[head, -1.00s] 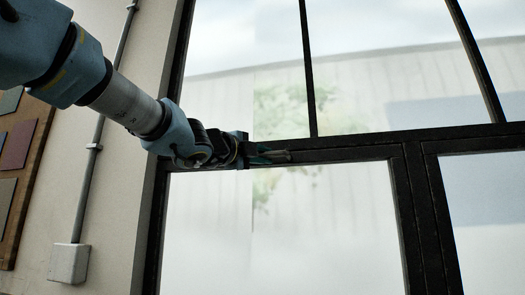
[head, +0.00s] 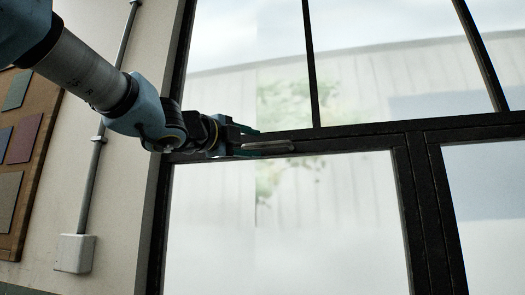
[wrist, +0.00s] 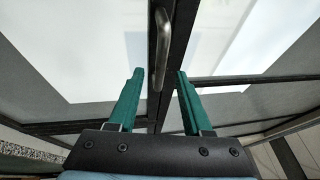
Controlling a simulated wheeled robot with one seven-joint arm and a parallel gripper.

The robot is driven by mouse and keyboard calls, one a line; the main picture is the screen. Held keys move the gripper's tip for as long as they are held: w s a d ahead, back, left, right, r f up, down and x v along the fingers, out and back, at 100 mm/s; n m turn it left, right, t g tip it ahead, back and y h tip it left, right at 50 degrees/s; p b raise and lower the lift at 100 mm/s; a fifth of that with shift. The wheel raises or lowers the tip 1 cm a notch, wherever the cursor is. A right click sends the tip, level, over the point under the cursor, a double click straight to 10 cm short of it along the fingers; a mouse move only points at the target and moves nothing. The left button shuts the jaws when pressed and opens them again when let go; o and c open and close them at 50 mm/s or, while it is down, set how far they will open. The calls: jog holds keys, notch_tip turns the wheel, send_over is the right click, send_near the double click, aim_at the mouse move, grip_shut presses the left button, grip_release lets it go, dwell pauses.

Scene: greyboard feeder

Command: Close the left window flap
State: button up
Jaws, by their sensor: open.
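The left window flap (head: 402,215) is the lower left pane in a dark frame in the head view. I cannot tell whether it is flush with the fixed frame. A grey metal bar handle (head: 268,147) sits on its top rail; it also shows in the wrist view (wrist: 162,45). My gripper (head: 246,143) is at the left end of the handle. In the wrist view its green fingers (wrist: 160,73) are apart, and the handle's near end appears between them. Nothing is visibly gripped, and contact with the handle cannot be told.
Fixed upper panes with dark bars (head: 311,65) stand above. Another lower pane (head: 490,215) is at right. At left are a wall conduit with a grey box (head: 74,253) and a board with coloured samples (head: 22,140).

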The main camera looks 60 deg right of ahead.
jog(key=shift+w+a+f+b, duration=0.1)
jog(key=shift+a+f+b, duration=0.1)
jog(key=shift+a, duration=0.95)
jog(key=shift+w+a+f+b, duration=0.1)
jog(key=shift+a+f+b, duration=0.05)
jog(key=shift+a, duration=0.95)
